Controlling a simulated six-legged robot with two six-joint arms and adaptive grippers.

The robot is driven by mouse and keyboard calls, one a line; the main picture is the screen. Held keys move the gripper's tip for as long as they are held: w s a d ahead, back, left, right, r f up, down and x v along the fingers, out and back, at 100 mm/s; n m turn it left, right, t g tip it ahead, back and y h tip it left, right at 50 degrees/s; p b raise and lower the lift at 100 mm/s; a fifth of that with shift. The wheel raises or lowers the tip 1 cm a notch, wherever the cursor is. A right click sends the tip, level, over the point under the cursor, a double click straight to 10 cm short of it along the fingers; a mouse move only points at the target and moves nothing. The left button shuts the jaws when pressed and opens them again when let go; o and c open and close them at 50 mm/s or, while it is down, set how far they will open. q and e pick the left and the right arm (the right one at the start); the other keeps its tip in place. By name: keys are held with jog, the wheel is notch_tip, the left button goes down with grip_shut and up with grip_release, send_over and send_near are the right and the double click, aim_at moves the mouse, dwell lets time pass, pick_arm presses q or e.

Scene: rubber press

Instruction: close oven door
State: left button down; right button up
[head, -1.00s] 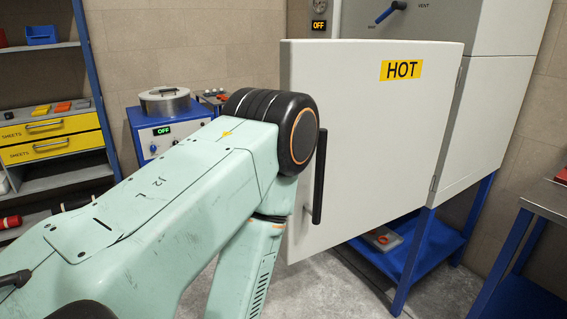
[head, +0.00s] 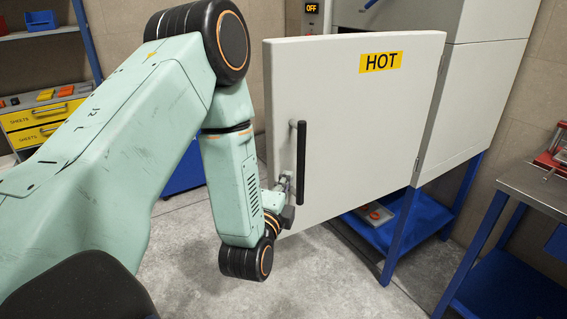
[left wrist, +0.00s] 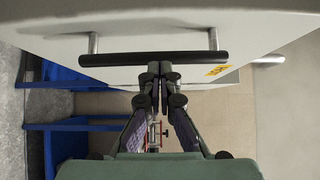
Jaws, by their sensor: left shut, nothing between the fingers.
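The white oven door (head: 350,130) with a yellow HOT label stands open, swung out from the oven body (head: 480,90). Its black vertical bar handle (head: 301,165) is near the door's free edge. My left gripper (head: 284,183) is beside the lower part of the handle, close to the door face. In the left wrist view the gripper (left wrist: 159,68) is shut and empty, with its fingertips next to the middle of the handle bar (left wrist: 120,59). I cannot tell whether they touch it. My right gripper is not in view.
A blue stand (head: 405,225) with a low shelf is under the oven. A metal-topped table (head: 535,190) is at the right. A shelf with yellow drawers (head: 40,130) is at the far left. The grey floor below the door is clear.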

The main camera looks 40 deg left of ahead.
aim_at(284, 156)
pick_arm(q)
jog(key=w+a, duration=0.4)
jog(key=shift+w+a+p, duration=0.3)
jog(key=shift+p, duration=0.05)
jog(key=shift+w+a, duration=0.2)
jog(key=shift+w, duration=0.2)
jog(key=shift+s+a, duration=0.2)
jog(key=shift+a, duration=0.1)
jog(key=shift+w, duration=0.3)
